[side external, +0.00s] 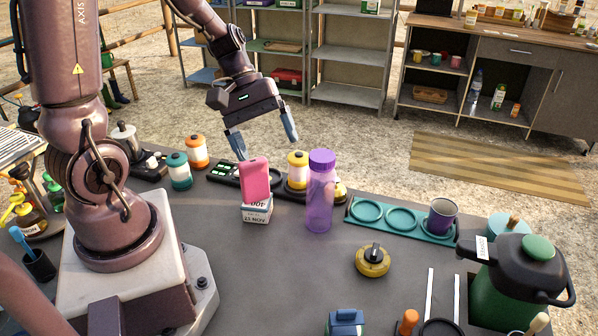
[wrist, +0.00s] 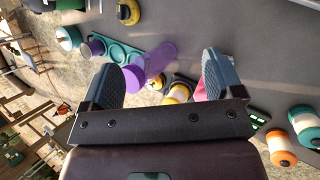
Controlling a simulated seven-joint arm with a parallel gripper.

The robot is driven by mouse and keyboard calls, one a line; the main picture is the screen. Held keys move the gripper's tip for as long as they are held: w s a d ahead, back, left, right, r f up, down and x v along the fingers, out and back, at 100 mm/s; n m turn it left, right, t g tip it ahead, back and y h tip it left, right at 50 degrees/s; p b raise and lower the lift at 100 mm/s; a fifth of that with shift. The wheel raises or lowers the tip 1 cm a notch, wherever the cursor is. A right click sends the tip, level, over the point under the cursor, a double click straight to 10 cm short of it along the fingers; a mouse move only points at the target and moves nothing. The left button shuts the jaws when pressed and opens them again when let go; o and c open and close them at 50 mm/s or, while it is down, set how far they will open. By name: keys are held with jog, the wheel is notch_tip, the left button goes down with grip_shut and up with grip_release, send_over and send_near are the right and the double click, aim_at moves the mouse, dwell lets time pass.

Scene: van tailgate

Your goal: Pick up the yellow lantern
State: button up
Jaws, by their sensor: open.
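My gripper (side external: 263,137) is open and empty, above and to the left of the lantern, pointing down. In the wrist view the lantern (wrist: 177,94) shows between the spread fingers of my gripper (wrist: 163,78), nearer the right finger. The fingers look apart from it.
A purple bottle (side external: 320,195) and a pink block (side external: 256,178) on a white box (side external: 257,208) crowd the lantern's front. Teal (side external: 179,172) and orange (side external: 196,152) lanterns stand left. A teal tray (side external: 395,222) with a purple mug (side external: 441,217) lies right.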

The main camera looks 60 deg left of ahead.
jog(key=w+a+f+n+t+h, duration=0.2)
jog(key=w+a+f+n+t, duration=0.4)
jog(key=n, duration=0.5)
jog(key=n+t+y, duration=0.3)
jog(key=n+t, duration=0.1)
jog(key=n, duration=0.3)
send_over(295, 155)
jog(key=shift+s+f, duration=0.15)
jog(key=shift+a+f+n+t, duration=0.1)
jog(key=shift+a+n+t, duration=0.05)
jog(key=shift+n+t, duration=0.2)
notch_tip(295, 155, down, 4)
jog(key=shift+f, duration=0.15)
notch_tip(295, 155, down, 3)
jog(key=shift+r, duration=0.15)
jog(key=shift+r+x, duration=0.15)
jog(key=shift+x, duration=0.6)
jog(key=shift+r+x, duration=0.1)
jog(key=shift+x, duration=0.7)
jog(key=c, duration=1)
jog(key=shift+c, duration=0.3)
